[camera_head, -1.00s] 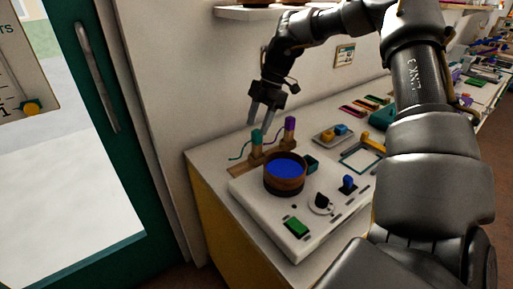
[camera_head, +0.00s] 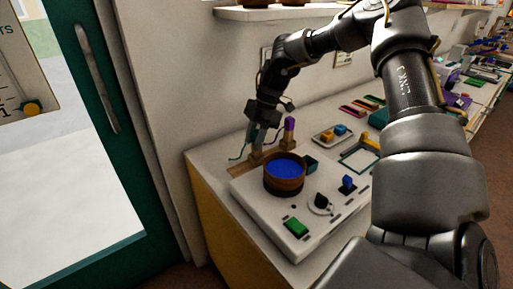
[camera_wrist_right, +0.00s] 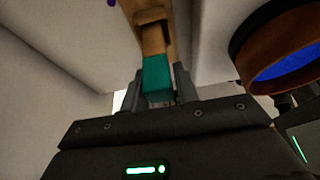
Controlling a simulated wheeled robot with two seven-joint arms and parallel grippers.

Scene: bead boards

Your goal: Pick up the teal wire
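The teal wire has a teal block-shaped end (camera_wrist_right: 157,75) and a thin wavy lead (camera_head: 236,155), which hangs to the left over the white counter. The teal end stands at the wooden block behind the round cup. My right gripper (camera_head: 256,135) points down at it, and the fingers largely hide it in the head view. In the right wrist view the two fingers (camera_wrist_right: 160,92) stand on either side of the teal end, very close to it. I cannot tell whether they press on it. My left gripper is not in view.
A purple-topped wooden peg (camera_head: 289,126) stands just right of the gripper. A brown cup with blue inside (camera_head: 285,172) sits close in front, on a white board (camera_head: 262,203). A tray (camera_head: 333,137) with coloured blocks lies farther right. The wall is close behind.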

